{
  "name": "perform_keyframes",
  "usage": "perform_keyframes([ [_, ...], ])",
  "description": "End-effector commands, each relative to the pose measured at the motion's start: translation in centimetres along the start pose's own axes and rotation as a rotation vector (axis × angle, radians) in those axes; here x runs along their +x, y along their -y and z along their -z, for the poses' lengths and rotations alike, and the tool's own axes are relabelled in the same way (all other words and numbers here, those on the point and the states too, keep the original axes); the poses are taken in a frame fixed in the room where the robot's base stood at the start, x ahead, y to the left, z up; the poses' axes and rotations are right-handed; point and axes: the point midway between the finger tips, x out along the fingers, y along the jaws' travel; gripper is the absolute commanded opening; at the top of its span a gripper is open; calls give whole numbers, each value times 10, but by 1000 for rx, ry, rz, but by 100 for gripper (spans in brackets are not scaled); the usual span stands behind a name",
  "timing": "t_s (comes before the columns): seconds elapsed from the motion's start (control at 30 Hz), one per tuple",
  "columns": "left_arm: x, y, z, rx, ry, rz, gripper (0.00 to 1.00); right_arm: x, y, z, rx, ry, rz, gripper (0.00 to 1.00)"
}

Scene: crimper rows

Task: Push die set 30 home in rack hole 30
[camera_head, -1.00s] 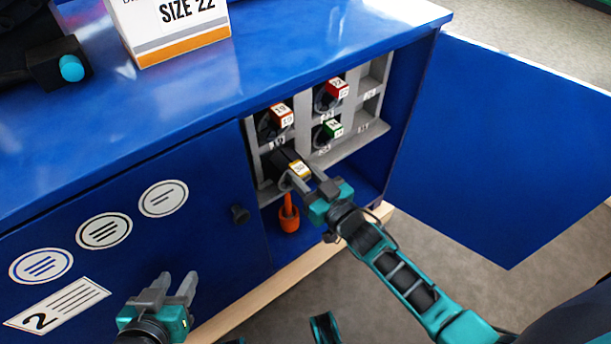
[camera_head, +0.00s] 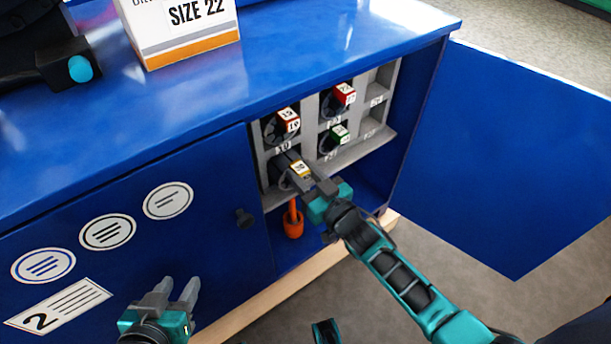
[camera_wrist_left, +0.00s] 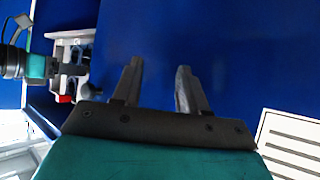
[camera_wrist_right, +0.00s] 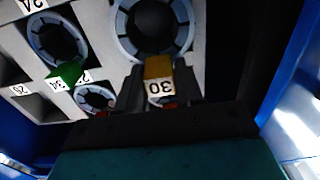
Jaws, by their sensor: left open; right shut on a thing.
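Die set 30 (camera_head: 299,168) has a yellow end with a white "30" label, which reads upside down in the right wrist view (camera_wrist_right: 159,80). It sits at the lower left hole of the grey rack (camera_head: 311,125), with its yellow end sticking out toward me. My right gripper (camera_head: 313,180) is shut on that end, one finger on each side. In the right wrist view a dark segmented ring (camera_wrist_right: 152,28) shows right behind the yellow end. How deep the die set sits is hidden. My left gripper (camera_head: 177,290) is open and empty in front of the closed blue door.
Red-ended die sets (camera_head: 289,121) (camera_head: 343,93) and a green-ended one (camera_head: 340,133) sit in nearby holes. An orange handle (camera_head: 293,221) is below the rack. The open blue door (camera_head: 500,150) stands right. A white box (camera_head: 185,35) is on the cabinet top.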

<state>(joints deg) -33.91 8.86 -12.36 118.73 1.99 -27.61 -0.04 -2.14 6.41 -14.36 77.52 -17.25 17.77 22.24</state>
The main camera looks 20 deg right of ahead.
Motion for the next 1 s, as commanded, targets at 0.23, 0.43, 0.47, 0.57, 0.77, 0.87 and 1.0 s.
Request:
perform_keyframes([
  [0.23,1,0,-1,-1,-1,0,43,8,0,7,0,-19,3,0],
  [0.43,2,-1,-2,-7,-2,0,43,12,0,7,0,-19,3,0],
  [0.47,2,-1,-2,-8,-3,0,43,12,0,7,0,-19,3,0],
  [0.57,3,-2,-2,-10,-3,0,43,15,0,7,0,-19,3,0],
  [0.77,4,-2,-3,-10,-3,0,43,19,0,7,-1,-18,3,0],
  [0.87,4,-2,-4,-10,-3,0,43,21,0,6,-1,-18,3,0],
  [1.0,5,-1,-5,-9,-3,0,43,24,0,6,-1,-17,3,0],
])
